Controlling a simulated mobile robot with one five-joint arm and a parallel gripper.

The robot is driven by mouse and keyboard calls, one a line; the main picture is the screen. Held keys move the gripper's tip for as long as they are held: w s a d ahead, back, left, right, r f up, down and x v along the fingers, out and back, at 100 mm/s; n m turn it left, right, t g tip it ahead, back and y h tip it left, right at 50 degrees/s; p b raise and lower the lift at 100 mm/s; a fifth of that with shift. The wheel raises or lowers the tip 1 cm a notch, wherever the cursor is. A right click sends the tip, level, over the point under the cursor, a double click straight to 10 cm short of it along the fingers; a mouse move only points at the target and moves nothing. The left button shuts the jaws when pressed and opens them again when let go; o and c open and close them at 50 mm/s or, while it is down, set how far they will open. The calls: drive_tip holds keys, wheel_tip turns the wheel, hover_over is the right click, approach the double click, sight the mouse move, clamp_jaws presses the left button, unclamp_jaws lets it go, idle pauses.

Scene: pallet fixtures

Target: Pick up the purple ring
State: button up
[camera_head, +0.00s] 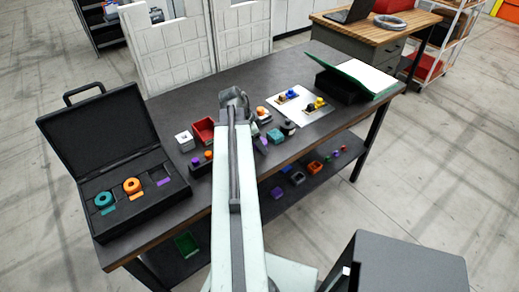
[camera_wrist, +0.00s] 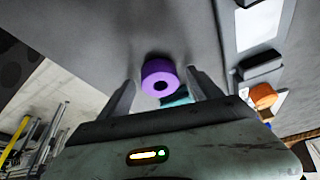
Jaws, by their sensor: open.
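I cannot tell how far beyond the fingertips the ring is. In the head view, my arm reaches over the dark table (camera_head: 330,140) and hides part of it. A purple piece (camera_head: 261,144) shows just right of my arm there; I cannot tell if it is the same ring.
An open black case (camera_head: 108,130) at left holds a teal ring (camera_head: 103,200) and an orange ring (camera_head: 132,186). A red bin (camera_head: 203,129) and white block (camera_head: 184,141) stand left of my arm. A teal block (camera_head: 275,135) and white board (camera_head: 318,113) lie right.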

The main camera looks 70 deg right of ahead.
drive_tip(key=shift+r, duration=0.15)
drive_tip(key=c, duration=1.6)
